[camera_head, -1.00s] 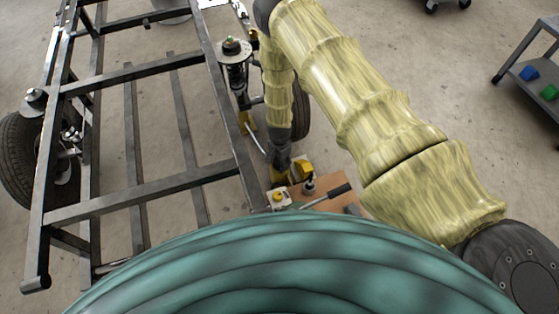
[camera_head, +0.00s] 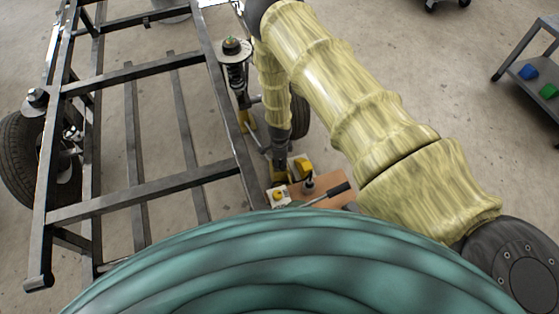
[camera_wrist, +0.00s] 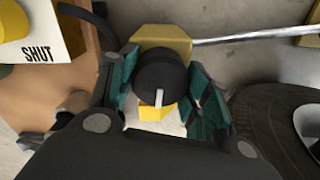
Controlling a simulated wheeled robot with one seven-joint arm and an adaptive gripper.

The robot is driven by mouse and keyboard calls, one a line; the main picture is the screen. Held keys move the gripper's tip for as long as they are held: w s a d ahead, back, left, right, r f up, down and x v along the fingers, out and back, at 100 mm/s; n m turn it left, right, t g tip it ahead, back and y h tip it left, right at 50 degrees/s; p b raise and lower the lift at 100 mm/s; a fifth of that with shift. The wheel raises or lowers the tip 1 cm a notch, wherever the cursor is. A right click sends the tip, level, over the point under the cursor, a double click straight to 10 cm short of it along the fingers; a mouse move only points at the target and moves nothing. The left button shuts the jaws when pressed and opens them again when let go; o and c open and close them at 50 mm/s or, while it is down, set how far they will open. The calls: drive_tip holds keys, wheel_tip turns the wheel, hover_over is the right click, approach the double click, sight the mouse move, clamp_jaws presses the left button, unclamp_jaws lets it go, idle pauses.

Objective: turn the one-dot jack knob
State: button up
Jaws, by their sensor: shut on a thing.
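In the wrist view a round black knob (camera_wrist: 162,76) with a white stripe sits in front of a yellow block (camera_wrist: 170,42). The teal-padded fingers of my gripper (camera_wrist: 163,90) stand on either side of the knob and are shut on it. A smaller yellow piece shows just below the knob. I cannot make out any dot marking. In the head view my gripper (camera_head: 280,172) points down beside the vehicle frame (camera_head: 150,188), at its right rail. The knob is hidden there behind the gripper.
A white box marked SHUT (camera_wrist: 45,40) with a yellow button stands at the left in the wrist view. A tyre (camera_wrist: 275,115) is close on the right. Open floor lies further right.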

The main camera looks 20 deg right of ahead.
idle(0.4)
drive_tip(key=o, duration=1)
drive_tip(key=shift+o, duration=0.2)
drive_tip(key=shift+r, duration=0.1)
wheel_tip(320, 180, up, 12)
idle(0.4)
